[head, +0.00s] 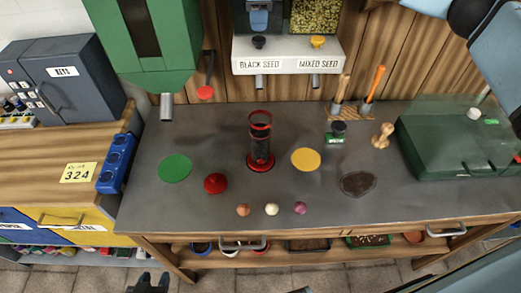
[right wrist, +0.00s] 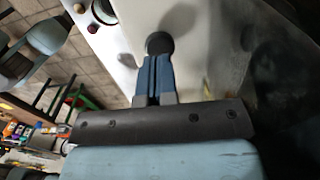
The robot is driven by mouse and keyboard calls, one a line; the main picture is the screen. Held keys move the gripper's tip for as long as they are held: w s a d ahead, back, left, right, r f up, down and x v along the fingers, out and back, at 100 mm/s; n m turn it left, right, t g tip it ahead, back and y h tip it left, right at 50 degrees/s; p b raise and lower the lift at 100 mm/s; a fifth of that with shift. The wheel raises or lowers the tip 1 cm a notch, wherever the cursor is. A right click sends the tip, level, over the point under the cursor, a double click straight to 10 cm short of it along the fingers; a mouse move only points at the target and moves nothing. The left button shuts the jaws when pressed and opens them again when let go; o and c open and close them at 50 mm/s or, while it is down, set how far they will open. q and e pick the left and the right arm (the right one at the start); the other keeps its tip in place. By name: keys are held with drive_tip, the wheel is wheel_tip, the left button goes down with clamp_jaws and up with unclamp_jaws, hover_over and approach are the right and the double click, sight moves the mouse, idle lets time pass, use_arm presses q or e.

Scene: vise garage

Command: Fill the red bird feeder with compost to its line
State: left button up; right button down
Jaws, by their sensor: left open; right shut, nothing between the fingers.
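The red bird feeder (head: 261,147) stands upright mid-table in the head view, a clear tube with red rim and base. Its inside looks dark; I cannot make out a fill level or line. A domed red piece (head: 215,183) lies to its front left. My right gripper (head: 259,29) is shut and empty, just above the black knob (head: 259,42) of the BLACK SEED dispenser. In the right wrist view its fingers (right wrist: 155,62) point at that knob (right wrist: 160,43); contact is unclear. My left gripper (head: 148,284) is open and empty at the bottom edge. No compost label shows.
The green hopper (head: 145,60) has a spout and a red-knobbed lever (head: 205,92). The MIXED SEED knob (head: 317,41) is yellow. A dark brown patch (head: 357,183), a yellow disc (head: 306,159), a green disc (head: 174,169) and small balls (head: 272,209) lie around the feeder. A green case (head: 450,150) stands right.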

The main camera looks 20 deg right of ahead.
wheel_tip(320, 180, up, 6)
drive_tip(key=p, duration=0.2)
drive_tip(key=shift+p, duration=0.35)
idle(0.3)
